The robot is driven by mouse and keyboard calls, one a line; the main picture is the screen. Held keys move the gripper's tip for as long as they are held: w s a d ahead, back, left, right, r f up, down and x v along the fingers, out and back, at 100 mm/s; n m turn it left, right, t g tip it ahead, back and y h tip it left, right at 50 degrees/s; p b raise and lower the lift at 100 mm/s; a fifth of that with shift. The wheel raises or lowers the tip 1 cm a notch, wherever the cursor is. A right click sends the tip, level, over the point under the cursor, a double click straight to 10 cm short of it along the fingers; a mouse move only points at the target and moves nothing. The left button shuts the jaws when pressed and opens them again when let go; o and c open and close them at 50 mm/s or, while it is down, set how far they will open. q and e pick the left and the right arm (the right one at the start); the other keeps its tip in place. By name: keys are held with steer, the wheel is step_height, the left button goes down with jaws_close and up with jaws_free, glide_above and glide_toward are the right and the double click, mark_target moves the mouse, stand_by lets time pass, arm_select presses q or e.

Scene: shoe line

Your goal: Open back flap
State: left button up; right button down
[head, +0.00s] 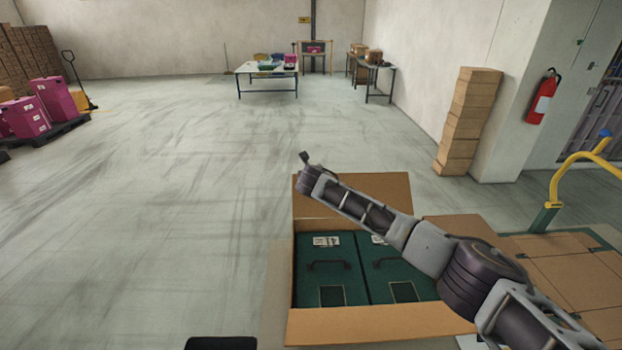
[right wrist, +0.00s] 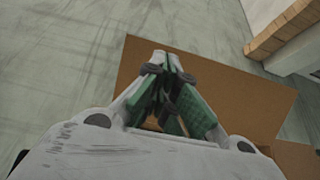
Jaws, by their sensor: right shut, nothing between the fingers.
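An open cardboard box (head: 292,285) stands at the lower middle of the head view. Its back flap (head: 385,187) spreads beyond the far edge, partly hidden behind my right arm; the brown flap also shows in the right wrist view (right wrist: 235,95). My right gripper (head: 304,157) is just past the flap's far left corner in the head view. In the right wrist view its fingers (right wrist: 172,60) are shut with nothing between them, over the flap's edge; I cannot tell whether they touch it. My left gripper is not in view.
Two green cases (head: 332,268) with black handles sit inside the box. The front flap (head: 375,325) is folded outward. More cardboard (head: 570,270) and a yellow bent rail (head: 580,160) are at right. Stacked cartons (head: 468,120) stand by the wall.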

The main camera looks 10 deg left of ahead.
steer(key=v, duration=0.7)
stand_by(0.6)
